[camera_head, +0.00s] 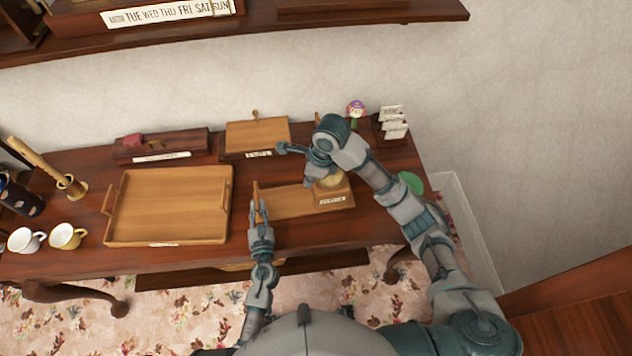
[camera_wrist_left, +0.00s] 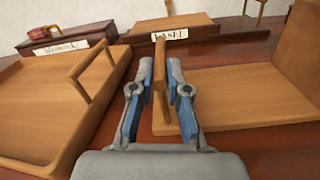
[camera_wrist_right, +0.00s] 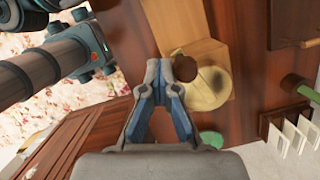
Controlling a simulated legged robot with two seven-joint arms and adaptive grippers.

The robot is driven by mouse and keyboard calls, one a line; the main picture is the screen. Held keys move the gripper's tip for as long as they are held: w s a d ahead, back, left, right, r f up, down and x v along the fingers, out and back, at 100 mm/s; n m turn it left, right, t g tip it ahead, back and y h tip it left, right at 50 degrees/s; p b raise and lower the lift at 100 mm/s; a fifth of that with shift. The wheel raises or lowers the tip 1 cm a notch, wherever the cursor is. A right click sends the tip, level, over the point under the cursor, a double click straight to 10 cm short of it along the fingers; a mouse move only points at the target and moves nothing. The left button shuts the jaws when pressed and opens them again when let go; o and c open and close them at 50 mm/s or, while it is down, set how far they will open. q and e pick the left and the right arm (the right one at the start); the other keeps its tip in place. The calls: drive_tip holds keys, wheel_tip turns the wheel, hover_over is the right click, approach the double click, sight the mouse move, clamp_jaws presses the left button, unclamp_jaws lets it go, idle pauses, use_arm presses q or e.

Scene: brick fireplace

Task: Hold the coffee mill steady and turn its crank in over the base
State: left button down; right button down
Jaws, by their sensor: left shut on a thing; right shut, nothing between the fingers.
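The coffee mill has a long wooden base (camera_head: 285,203) with a labelled wooden block at its right end and a pale round top (camera_head: 335,183). My left gripper (camera_head: 258,212) is shut on an upright wooden post (camera_wrist_left: 160,85) at the base's left end. The base (camera_wrist_left: 235,90) and tall block also show in the left wrist view. My right gripper (camera_wrist_right: 165,68) is shut and empty. In the right wrist view it is beside the round top (camera_wrist_right: 208,88), which has a dark patch. My right arm partly covers the mill in the head view. I cannot make out the crank clearly.
A wooden tray (camera_head: 165,205) lies left of the mill. Two mugs (camera_head: 66,236) stand farther left. A small wooden board (camera_head: 257,135) is behind the mill. A card holder (camera_head: 392,124), a small figure (camera_head: 355,110) and a green disc (camera_head: 411,183) are near the right end.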

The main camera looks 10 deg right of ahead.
drive_tip(key=shift+w+a+m+t, duration=0.15)
drive_tip(key=shift+w+a+m, duration=0.1)
drive_tip(key=shift+w+m, duration=0.25)
drive_tip(key=shift+w+a+m+t, duration=0.15)
drive_tip(key=shift+w+a+m, duration=0.1)
drive_tip(key=shift+m, duration=0.45)
